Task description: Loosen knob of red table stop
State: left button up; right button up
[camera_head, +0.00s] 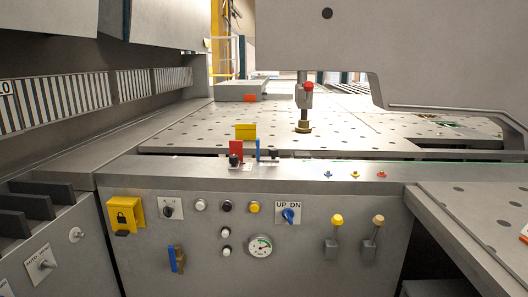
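The red table stop (236,147) stands upright near the front edge of the machine table, left of the middle. A small black knob (233,160) sits at its lower front; whether it is tight or loose cannot be told. A thin blue upright piece (257,150) stands just right of the red stop, with another black knob (275,154) close by. A yellow block (245,131) is behind the red stop. Neither of my grippers shows in the head view.
A red-topped post (305,100) stands on the perforated table. A large grey housing (400,50) overhangs the right.

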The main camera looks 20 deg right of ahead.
aim_at(233, 160)
jog(key=z, duration=0.25)
jog(key=i, duration=0.85)
jog(key=u, duration=0.25)
